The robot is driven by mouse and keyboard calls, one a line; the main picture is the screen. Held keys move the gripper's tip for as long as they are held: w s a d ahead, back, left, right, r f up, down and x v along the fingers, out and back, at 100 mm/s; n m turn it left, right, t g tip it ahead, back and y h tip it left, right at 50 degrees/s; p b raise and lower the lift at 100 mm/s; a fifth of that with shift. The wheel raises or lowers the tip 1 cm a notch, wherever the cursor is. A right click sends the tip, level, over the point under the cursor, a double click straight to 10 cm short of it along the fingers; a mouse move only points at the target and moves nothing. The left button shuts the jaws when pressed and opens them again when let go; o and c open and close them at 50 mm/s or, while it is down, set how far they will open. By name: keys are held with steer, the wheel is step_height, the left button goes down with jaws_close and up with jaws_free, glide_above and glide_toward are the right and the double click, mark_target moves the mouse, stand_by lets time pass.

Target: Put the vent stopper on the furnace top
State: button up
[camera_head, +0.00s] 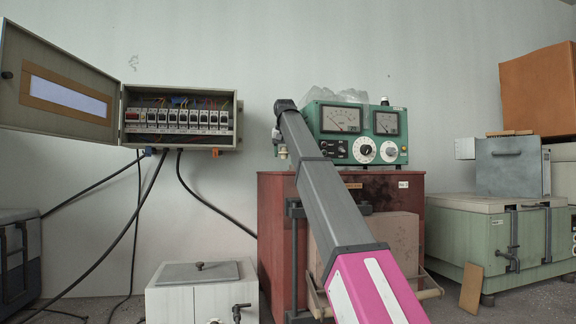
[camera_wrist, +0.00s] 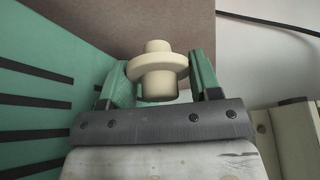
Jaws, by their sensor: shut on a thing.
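The vent stopper (camera_wrist: 158,82) is cream, round and stepped, with a wide flange and a narrower knob. It sits between the green fingers of my gripper (camera_wrist: 162,72) in the wrist view, which is shut on it. In the head view my gripper (camera_head: 279,138) is beside the left side of the green meter unit, above the red-brown cabinet's left edge. A small cream bit of the stopper (camera_head: 282,152) shows below it. No part is labelled as the furnace; the pale box (camera_head: 176,302) with a grey lid (camera_head: 200,272) at the front may be it.
The green meter unit (camera_head: 364,123) stands on the red-brown cabinet (camera_head: 274,230), close to my gripper. An open breaker box (camera_head: 180,92) with hanging cables is on the left wall. A pale green chest (camera_head: 470,230) stands right. Air above the pale box looks clear.

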steer(key=shift+w+d+f, duration=0.2)
steer(key=shift+d+f, duration=0.2)
steer(key=shift+d, duration=0.15)
steer(key=shift+a+f, duration=0.1)
steer(key=shift+f, duration=1.9)
steer(key=shift+f, duration=0.15)
steer(key=o, duration=1)
steer(key=shift+r, duration=0.2)
steer(key=v, duration=1.2)
